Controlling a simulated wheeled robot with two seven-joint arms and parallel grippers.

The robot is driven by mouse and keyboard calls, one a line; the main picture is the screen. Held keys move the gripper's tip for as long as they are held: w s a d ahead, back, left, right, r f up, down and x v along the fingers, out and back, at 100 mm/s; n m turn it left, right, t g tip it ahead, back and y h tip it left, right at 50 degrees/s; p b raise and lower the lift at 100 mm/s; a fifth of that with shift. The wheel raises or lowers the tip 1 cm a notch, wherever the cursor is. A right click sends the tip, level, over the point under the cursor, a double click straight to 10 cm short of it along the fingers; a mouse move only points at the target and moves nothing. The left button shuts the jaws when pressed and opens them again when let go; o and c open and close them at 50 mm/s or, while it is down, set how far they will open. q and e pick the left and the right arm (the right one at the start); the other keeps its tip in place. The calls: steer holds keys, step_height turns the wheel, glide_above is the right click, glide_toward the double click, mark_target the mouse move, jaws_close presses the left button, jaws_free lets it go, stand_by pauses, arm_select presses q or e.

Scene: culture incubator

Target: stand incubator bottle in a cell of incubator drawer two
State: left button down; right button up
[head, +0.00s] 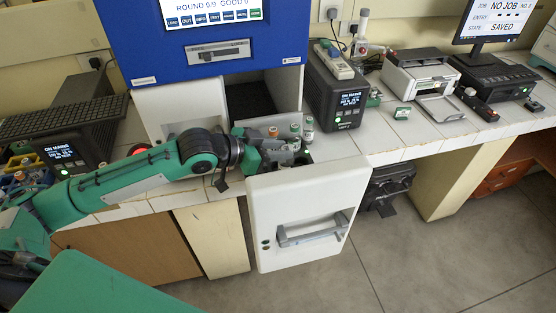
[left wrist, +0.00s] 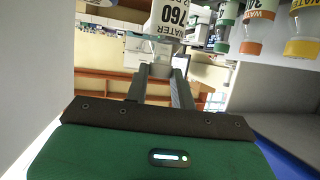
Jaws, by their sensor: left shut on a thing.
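My left gripper (head: 290,156) reaches over the pulled-out incubator drawer, behind its white front panel (head: 300,220). In the left wrist view its two fingers (left wrist: 163,62) are shut on a bottle (left wrist: 170,18) with a white label reading WATER 760. Part of that bottle is cut off by the frame. Other bottles with an orange band (left wrist: 255,28), a yellow band (left wrist: 302,30) and a green band (left wrist: 225,30) are beside it. Small bottle tops (head: 295,131) show near the gripper in the head view. The drawer's cells are mostly hidden by the gripper and front panel.
The blue and white incubator body (head: 225,55) stands behind the arm, with a dark opening (head: 250,100). A dark unit (head: 335,95) stands right of the drawer and another (head: 65,135) at left. A printer (head: 420,75) is farther right. The floor (head: 400,260) in front is clear.

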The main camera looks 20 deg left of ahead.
mark_target(286, 165)
arm_select(q)
step_height(286, 165, down, 5)
steer(key=shift+r+p, duration=0.1)
steer(key=shift+p, duration=0.35)
steer(key=c, duration=1.2)
jaws_free()
steer(key=shift+o, duration=0.2)
